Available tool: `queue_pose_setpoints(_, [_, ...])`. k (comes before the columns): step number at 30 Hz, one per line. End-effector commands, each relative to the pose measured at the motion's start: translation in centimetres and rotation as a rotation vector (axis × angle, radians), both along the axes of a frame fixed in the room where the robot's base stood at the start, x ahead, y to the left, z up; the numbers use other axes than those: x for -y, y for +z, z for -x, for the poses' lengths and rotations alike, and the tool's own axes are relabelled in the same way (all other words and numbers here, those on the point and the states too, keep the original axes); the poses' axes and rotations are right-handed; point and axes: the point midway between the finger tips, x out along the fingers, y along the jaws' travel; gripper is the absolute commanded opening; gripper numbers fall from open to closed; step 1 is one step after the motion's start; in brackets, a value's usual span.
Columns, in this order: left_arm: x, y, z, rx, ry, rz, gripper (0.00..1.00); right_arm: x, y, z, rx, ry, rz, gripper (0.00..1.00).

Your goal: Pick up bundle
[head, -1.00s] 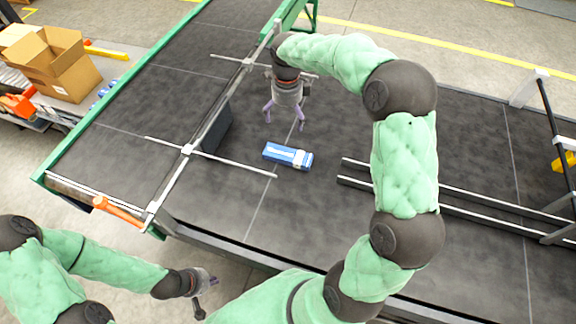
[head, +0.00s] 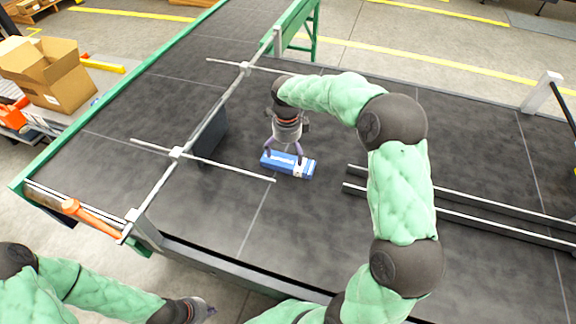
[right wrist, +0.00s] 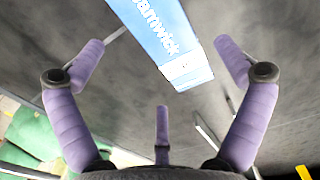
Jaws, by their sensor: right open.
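The bundle (head: 287,164) is a blue and white packet with a white band, lying flat on the dark conveyor belt. It also shows in the right wrist view (right wrist: 165,40), with white lettering on blue. My right gripper (head: 284,157) is just above the bundle in the head view, its purple fingers spread. In the right wrist view the open fingers (right wrist: 160,55) stand on either side of the bundle, with gaps to it. My left gripper (head: 205,308) is low at the left, off the belt's near edge. Its finger opening is too small to make out.
A dark block (head: 208,135) stands on the belt left of the bundle, by a metal rail with cross rods (head: 225,165). Two parallel rails (head: 480,205) lie to the right. An open cardboard box (head: 48,75) is at the far left. The belt around the bundle is otherwise clear.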

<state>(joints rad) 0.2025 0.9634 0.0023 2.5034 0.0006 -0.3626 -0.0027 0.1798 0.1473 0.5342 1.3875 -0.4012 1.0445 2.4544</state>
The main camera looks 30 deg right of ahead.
Motion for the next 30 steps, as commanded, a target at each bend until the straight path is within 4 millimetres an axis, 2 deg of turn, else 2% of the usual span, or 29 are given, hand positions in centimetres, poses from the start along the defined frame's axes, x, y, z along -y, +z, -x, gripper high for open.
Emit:
queue_pose_setpoints(1, [0.0,-0.3,0.0,0.0,0.0,0.0,0.0,0.0,-0.8,0.0,-0.001,0.0,0.001,1.0])
queue_pose_setpoints(8, [0.0,-0.7,0.0,0.0,0.0,0.0,0.0,0.0,-2.2,0.1,-0.001,0.0,0.0,1.0])
queue_pose_setpoints(17, [0.0,-1.9,0.0,0.0,0.0,0.0,0.0,-0.2,-6.2,0.1,-0.002,0.0,-0.001,1.0])
queue_pose_setpoints(25, [0.0,-1.9,0.0,0.0,0.0,0.0,0.0,-0.2,-6.4,0.0,0.001,0.0,-0.001,1.0])
queue_pose_setpoints(30, [0.0,-1.9,0.0,0.0,0.0,0.0,0.0,-0.2,-6.4,0.0,0.001,0.0,-0.001,0.52])
